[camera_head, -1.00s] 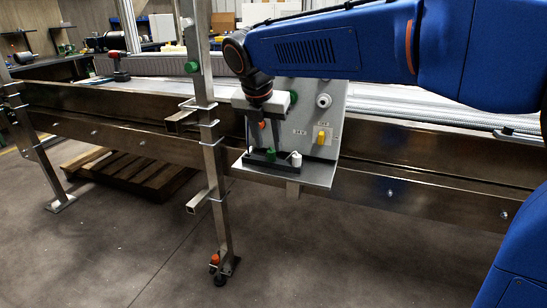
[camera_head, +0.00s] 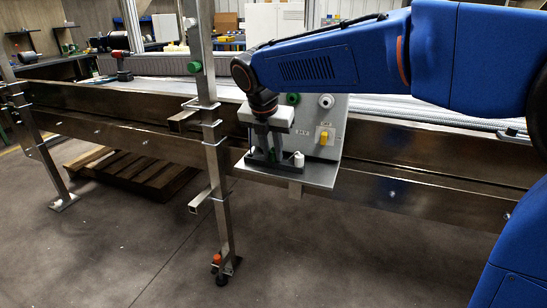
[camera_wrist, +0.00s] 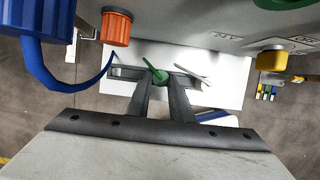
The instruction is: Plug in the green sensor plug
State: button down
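The green sensor plug (camera_wrist: 157,74) stands in the dark holder (camera_head: 256,163) on the small grey shelf. My gripper (camera_wrist: 159,80) points down over it, with one finger on each side of the plug in the wrist view. The fingers look apart, and I see no clear contact with the plug. In the head view my gripper (camera_head: 268,150) hides most of the plug. A green round connector (camera_head: 292,99) is on the grey panel (camera_head: 330,140) behind the shelf; its edge shows at the top of the wrist view (camera_wrist: 280,3).
A white plug (camera_head: 299,158) stands at the holder's right. Orange (camera_wrist: 116,28) and blue (camera_wrist: 35,20) parts are close left in the wrist view. A metal post (camera_head: 211,130) stands left of the shelf.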

aim_at(272, 153)
jog(key=shift+r, duration=0.1)
jog(key=shift+r, duration=1.95)
